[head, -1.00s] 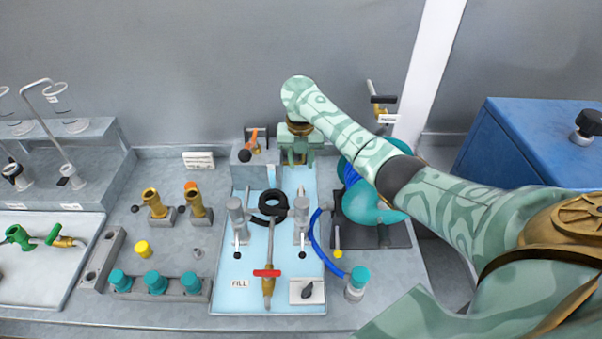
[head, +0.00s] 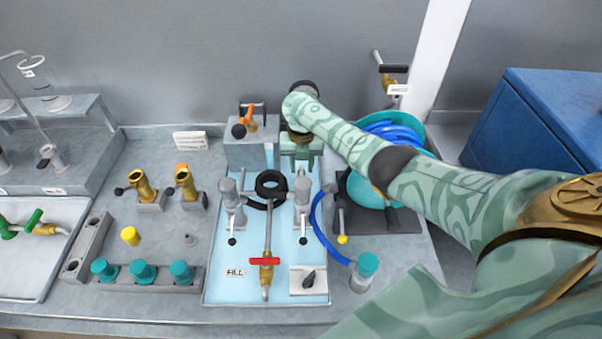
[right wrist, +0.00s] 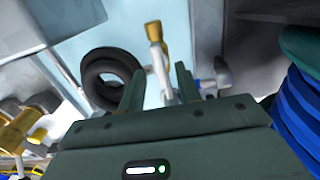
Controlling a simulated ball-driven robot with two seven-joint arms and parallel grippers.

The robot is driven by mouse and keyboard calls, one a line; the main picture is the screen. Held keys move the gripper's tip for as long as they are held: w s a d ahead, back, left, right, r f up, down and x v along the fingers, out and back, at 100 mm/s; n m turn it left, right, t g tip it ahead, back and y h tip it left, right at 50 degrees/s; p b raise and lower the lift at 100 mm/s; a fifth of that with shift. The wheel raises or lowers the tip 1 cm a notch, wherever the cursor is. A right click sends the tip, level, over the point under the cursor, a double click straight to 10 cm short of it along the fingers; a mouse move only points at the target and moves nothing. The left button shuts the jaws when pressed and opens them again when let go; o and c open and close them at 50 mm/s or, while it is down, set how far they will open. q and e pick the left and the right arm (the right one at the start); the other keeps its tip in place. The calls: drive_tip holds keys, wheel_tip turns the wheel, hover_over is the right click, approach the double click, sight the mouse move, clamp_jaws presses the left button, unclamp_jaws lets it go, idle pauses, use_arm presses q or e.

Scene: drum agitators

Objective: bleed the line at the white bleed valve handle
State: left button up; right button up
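My right gripper (head: 301,165) points down over the back of the light blue tray (head: 225,285). Its two dark green fingers (right wrist: 160,88) are apart in the right wrist view. A white handle (right wrist: 163,68) with a brass end stands upright in the gap between them, near the fingertips. I cannot tell whether either finger touches it. In the head view, the gripper and forearm largely hide that spot. My left gripper is not in view.
A black ring (head: 271,184) lies left of the gripper, between two grey posts. A red-handled valve (head: 264,262) is at the tray's front. A grey block (head: 248,150) with an orange-handled valve stands behind left.

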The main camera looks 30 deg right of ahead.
drive_tip(key=shift+f, duration=0.85)
clamp_jaws()
